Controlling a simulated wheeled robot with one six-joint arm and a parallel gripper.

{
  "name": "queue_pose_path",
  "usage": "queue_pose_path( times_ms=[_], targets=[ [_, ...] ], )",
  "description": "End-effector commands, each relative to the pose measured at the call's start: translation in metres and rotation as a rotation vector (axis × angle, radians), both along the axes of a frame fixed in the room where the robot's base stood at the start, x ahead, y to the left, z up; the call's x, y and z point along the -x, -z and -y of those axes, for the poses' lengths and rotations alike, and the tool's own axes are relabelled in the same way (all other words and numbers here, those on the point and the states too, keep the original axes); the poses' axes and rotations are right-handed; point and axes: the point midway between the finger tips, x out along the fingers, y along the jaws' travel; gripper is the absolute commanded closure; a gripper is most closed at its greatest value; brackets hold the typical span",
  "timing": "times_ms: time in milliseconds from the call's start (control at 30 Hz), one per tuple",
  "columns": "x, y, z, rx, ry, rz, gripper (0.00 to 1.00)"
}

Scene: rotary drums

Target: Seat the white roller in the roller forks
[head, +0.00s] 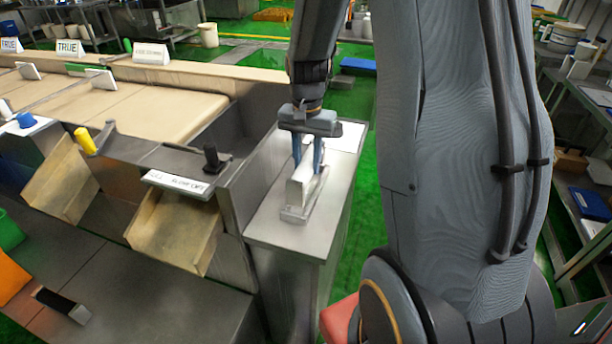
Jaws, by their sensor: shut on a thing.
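My gripper (309,160) points down over the metal cabinet and is shut on the white roller (301,183). The roller lies lengthwise just above or in a shallow grey holder (295,214) on the cabinet top; I cannot tell whether it touches it. The fingers hide part of the roller's far end. No part is clearly recognisable as the roller forks. A dark bracket (109,130) and a black upright piece (211,158) stand along the grey ledge at the conveyor's near end and may belong to them.
Wooden chutes (172,232) slope below, and a labelled plate (178,184) is on the ledge.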

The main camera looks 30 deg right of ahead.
Motion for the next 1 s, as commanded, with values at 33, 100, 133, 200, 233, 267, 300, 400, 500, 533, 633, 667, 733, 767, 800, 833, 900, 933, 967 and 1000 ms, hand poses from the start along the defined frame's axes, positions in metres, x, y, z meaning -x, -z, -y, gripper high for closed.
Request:
queue_pose_path(
  times_ms=[33, 100, 133, 200, 233, 267, 300, 400, 500, 533, 633, 667, 733, 767, 800, 833, 900, 933, 967, 1000],
  targets=[
    [0.000, 0.002, 0.000, 0.000, 0.000, 0.000, 1.00],
    [0.000, 0.006, 0.000, 0.000, 0.000, 0.001, 1.00],
    [0.000, 0.009, 0.000, 0.000, 0.000, 0.000, 1.00],
    [0.000, 0.016, 0.000, 0.000, 0.000, -0.001, 1.00],
    [0.001, 0.020, 0.000, 0.000, 0.000, -0.001, 1.00],
    [0.001, 0.024, 0.000, -0.001, 0.000, -0.002, 1.00],
    [0.001, 0.029, 0.000, -0.001, 0.000, -0.002, 1.00],
    [0.000, 0.040, 0.000, 0.000, -0.001, 0.000, 1.00],
    [0.000, 0.046, 0.000, 0.000, -0.001, 0.001, 1.00],
    [-0.001, 0.047, 0.000, 0.001, -0.001, 0.002, 1.00],
    [-0.001, 0.047, 0.000, 0.001, -0.001, 0.002, 1.00],
    [-0.001, 0.047, 0.000, 0.001, -0.001, 0.002, 1.00],
    [-0.001, 0.047, 0.000, 0.001, -0.001, 0.002, 1.00],
    [-0.001, 0.047, 0.000, 0.001, -0.001, 0.002, 1.00],
    [-0.001, 0.048, 0.000, 0.001, -0.001, 0.002, 1.00],
    [-0.001, 0.048, 0.000, 0.001, -0.001, 0.002, 1.00],
    [-0.001, 0.050, 0.000, 0.000, -0.001, 0.001, 1.00],
    [0.000, 0.050, -0.001, 0.000, -0.001, 0.001, 0.66],
    [0.000, 0.050, -0.001, 0.000, -0.001, 0.001, 0.60],
    [0.000, 0.050, -0.001, 0.000, -0.001, 0.001, 0.54]
  ],
)
